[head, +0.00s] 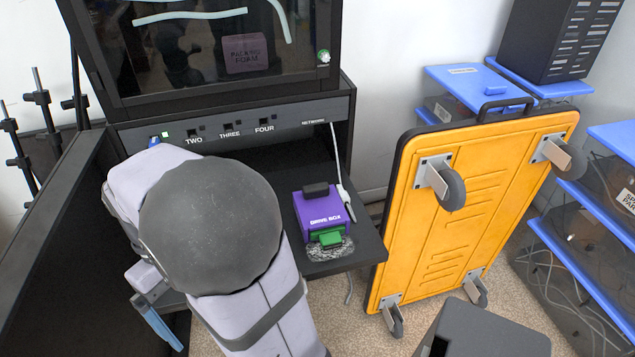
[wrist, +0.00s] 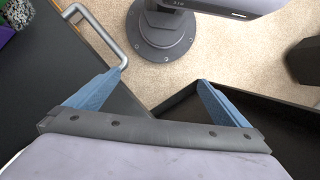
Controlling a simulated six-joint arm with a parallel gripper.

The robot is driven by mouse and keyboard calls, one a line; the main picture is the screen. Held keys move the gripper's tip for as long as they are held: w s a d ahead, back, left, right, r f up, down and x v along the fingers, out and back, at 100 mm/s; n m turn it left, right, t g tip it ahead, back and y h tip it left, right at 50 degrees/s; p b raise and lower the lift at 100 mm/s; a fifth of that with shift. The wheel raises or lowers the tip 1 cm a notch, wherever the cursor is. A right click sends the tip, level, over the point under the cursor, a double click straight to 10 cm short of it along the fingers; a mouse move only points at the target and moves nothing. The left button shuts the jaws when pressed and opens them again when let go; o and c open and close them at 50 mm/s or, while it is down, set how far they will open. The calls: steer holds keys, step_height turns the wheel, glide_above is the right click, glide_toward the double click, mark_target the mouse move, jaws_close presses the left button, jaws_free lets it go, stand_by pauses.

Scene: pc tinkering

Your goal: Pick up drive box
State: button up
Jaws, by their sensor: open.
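The drive box (head: 318,213) is purple with a dark top piece and a green front part. It sits on the dark shelf (head: 352,248) of the cabinet in the head view, its front end over a grey speckled patch. A purple and green corner, probably the drive box (wrist: 6,28), shows at the upper left edge of the wrist view. My gripper (wrist: 160,82) is open, with blue fingers apart and nothing between them. In the head view one blue finger of my gripper (head: 158,325) shows low at the left, well left of the drive box. My arm hides the shelf's left part.
A white cable (head: 341,175) runs beside the drive box from the network port. An orange wheeled cart (head: 465,215) stands upright right of the shelf. A metal handle (wrist: 100,35) and dark panel edges lie close to my fingers. Blue-lidded bins (head: 580,255) stand farther right.

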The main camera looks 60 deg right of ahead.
steer(key=w+d+r+m+t+p, duration=0.1)
steer(key=w+d+r+m+p, duration=0.25)
steer(key=d, duration=0.55)
step_height(320, 180, up, 2)
steer(key=m+t+p, duration=0.2)
steer(key=m+p, duration=0.3)
steer(key=p, duration=0.5)
glide_above(319, 203)
steer(key=shift+a+r+h, duration=0.15)
steer(key=shift+a+h, duration=0.25)
steer(key=shift+a, duration=0.05)
steer(key=shift+s+d, duration=0.2)
steer(key=shift+d, duration=0.05)
steer(key=shift+w+d+f, duration=0.1)
steer(key=shift+f, duration=1.8)
steer(key=shift+w+d+f, duration=0.1)
steer(key=shift+f, duration=1.75)
steer(key=c, duration=1.3)
steer(key=shift+o, duration=0.2)
steer(key=shift+r, duration=0.15)
